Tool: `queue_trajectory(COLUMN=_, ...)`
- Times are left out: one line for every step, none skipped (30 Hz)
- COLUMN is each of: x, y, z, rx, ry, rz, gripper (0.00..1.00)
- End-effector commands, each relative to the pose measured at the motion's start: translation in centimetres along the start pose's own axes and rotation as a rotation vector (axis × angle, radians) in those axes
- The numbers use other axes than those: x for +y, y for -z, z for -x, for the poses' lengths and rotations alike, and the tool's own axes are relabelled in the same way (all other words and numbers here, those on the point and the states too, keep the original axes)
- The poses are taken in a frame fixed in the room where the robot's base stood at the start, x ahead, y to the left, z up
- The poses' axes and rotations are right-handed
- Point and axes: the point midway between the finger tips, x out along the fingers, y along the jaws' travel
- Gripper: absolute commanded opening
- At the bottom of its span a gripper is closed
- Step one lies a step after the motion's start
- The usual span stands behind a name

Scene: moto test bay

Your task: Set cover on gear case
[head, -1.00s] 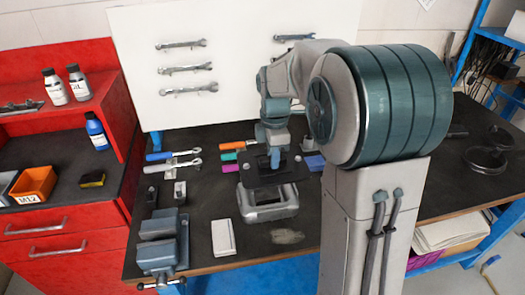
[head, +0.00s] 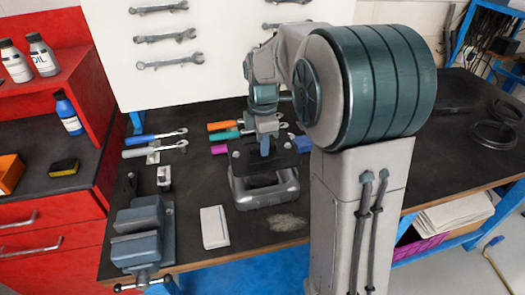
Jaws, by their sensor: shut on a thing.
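The gear case (head: 266,199) is a grey open frame with rounded corners on the dark bench, left of my arm's column. The cover (head: 281,161) is a thin dark flat plate over the back part of the gear case. My gripper (head: 265,150) points down and is shut on the cover at a blue upright part in its middle. The cover looks level. I cannot tell whether it touches the gear case or hangs just above it. My arm hides part of the area to the right.
A blue-grey vise (head: 138,235) stands at the bench's front left. A white box (head: 214,227) lies left of the gear case. Wrenches (head: 155,150) and coloured-handled tools (head: 228,136) lie behind. The tool board (head: 200,85) rises at the back.

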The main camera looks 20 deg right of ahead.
Motion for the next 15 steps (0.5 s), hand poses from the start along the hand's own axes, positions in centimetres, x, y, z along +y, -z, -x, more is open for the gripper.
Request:
queue_trajectory(x=0.0, y=0.0, z=-0.3, rx=0.0, ry=-0.002, rz=0.0, gripper=0.0)
queue_trajectory(x=0.0, y=0.0, z=-0.4, rx=0.0, ry=-0.002, rz=0.0, gripper=0.0)
queue_trajectory(x=0.0, y=0.0, z=-0.5, rx=0.0, ry=-0.002, rz=0.0, gripper=0.0)
queue_trajectory(x=0.0, y=0.0, z=-0.5, rx=0.0, ry=-0.002, rz=0.0, gripper=0.0)
queue_trajectory(x=0.0, y=0.0, z=-0.6, rx=0.0, ry=-0.002, rz=0.0, gripper=0.0)
queue_trajectory(x=0.0, y=0.0, z=-0.7, rx=0.0, ry=-0.002, rz=0.0, gripper=0.0)
queue_trajectory(x=0.0, y=0.0, z=-0.8, rx=0.0, ry=-0.002, rz=0.0, gripper=0.0)
queue_trajectory(x=0.0, y=0.0, z=-0.9, rx=0.0, ry=-0.001, rz=0.0, gripper=0.0)
queue_trajectory(x=0.0, y=0.0, z=-1.2, rx=0.0, ry=-0.001, rz=0.0, gripper=0.0)
queue_trajectory(x=0.0, y=0.0, z=-1.4, rx=0.0, ry=-0.001, rz=0.0, gripper=0.0)
queue_trajectory(x=0.0, y=0.0, z=-1.6, rx=0.0, ry=-0.001, rz=0.0, gripper=0.0)
queue_trajectory(x=0.0, y=0.0, z=-1.9, rx=0.0, ry=-0.001, rz=0.0, gripper=0.0)
queue_trajectory(x=0.0, y=0.0, z=-2.2, rx=0.0, ry=-0.001, rz=0.0, gripper=0.0)
queue_trajectory(x=0.0, y=0.0, z=-2.5, rx=0.0, ry=-0.001, rz=0.0, gripper=0.0)
queue_trajectory(x=0.0, y=0.0, z=-2.9, rx=0.0, ry=-0.001, rz=0.0, gripper=0.0)
